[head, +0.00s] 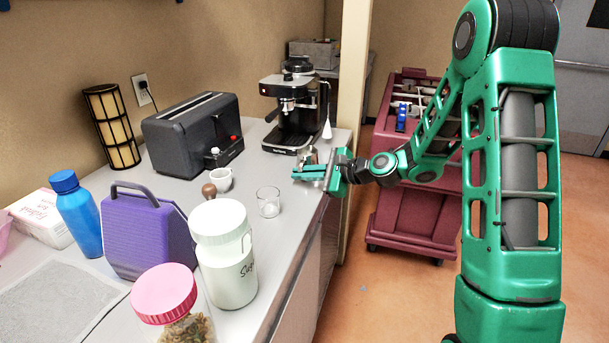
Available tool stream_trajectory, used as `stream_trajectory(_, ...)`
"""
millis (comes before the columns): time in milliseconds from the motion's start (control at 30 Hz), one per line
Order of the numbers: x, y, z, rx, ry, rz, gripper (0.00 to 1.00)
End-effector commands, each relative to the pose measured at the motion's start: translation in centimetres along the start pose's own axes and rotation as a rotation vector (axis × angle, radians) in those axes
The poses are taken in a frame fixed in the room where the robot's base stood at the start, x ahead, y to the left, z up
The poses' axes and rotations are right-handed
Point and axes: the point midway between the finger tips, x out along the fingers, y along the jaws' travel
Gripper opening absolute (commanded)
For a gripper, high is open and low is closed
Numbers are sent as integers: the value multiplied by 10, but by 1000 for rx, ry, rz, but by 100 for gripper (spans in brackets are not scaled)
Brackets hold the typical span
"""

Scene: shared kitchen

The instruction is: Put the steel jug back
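A small steel jug (308,154) stands near the right end of the counter, in front of the espresso machine (293,108). My gripper (305,172) reaches in from the right, over the counter's front edge, with its teal fingers pointing left at the jug. The fingers cover the jug's lower part. I cannot tell whether they are closed on it or only beside it.
A clear glass (268,201), a white cup (221,179) and a wooden-topped tamper (209,191) stand left of my gripper. A black toaster (193,134) is behind them. A white sugar canister (225,254) and a purple box (148,232) stand nearer. A maroon cart (414,212) is beyond the counter.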

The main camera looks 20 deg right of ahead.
Motion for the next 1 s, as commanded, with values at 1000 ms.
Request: stream_trajectory(1000, -39, -2, -1, 0, 4, -5, 24)
